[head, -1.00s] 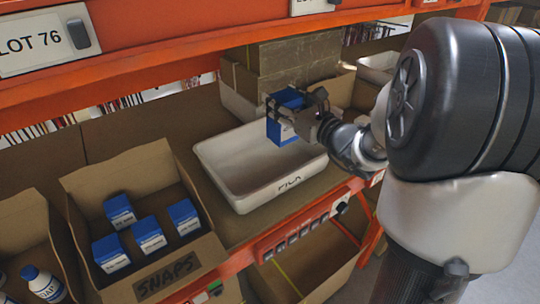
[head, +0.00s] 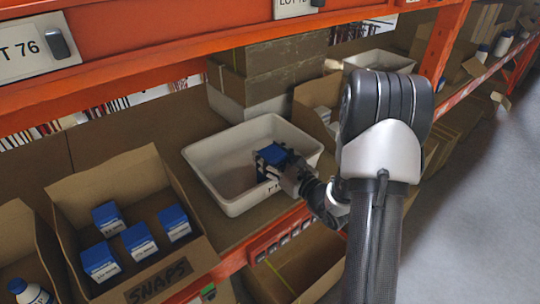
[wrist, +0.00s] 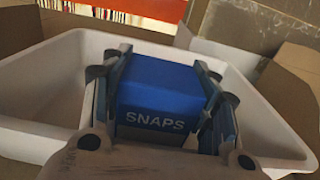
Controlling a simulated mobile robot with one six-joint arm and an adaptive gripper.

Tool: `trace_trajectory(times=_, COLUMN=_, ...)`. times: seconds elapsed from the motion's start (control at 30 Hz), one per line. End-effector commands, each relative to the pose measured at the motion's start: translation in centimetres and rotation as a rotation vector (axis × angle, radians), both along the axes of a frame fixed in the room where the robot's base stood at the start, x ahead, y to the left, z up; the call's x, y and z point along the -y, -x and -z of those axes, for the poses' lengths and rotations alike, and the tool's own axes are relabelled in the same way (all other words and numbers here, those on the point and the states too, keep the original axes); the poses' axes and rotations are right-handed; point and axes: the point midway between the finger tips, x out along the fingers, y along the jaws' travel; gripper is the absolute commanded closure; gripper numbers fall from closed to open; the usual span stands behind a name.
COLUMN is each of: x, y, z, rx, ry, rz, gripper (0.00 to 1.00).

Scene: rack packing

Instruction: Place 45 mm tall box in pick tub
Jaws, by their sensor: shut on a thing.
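My gripper (head: 277,170) is shut on a blue-topped box (head: 273,154), which reads SNAPS in the wrist view (wrist: 160,90). One finger is on each side of the box. The box is upright and over the white pick tub (head: 211,194), in the right part of its opening. Whether the box touches the tub floor I cannot tell. The tub's white walls (wrist: 38,78) show on both sides of the box in the wrist view. The rest of the tub looks empty.
An open carton marked SNAPS (head: 168,287) at left holds several blue-topped boxes (head: 139,241). Another carton with a white bottle (head: 30,291) is at far left. Stacked brown cartons (head: 270,69) stand behind the tub. An orange shelf beam (head: 150,55) runs overhead.

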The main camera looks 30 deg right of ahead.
Motion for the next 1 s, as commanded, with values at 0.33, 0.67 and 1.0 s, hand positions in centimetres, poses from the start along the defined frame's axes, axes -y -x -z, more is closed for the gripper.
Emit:
trace_trajectory(times=0.33, x=0.02, y=-0.03, z=0.29, rx=0.003, ry=0.001, rz=0.0, gripper=0.79)
trace_trajectory(times=0.67, x=0.02, y=-0.01, z=0.23, rx=0.001, ry=0.0, rz=0.0, gripper=0.26)
trace_trajectory(times=1.0, x=0.02, y=-0.01, z=0.11, rx=0.001, ry=0.001, rz=0.0, gripper=0.26)
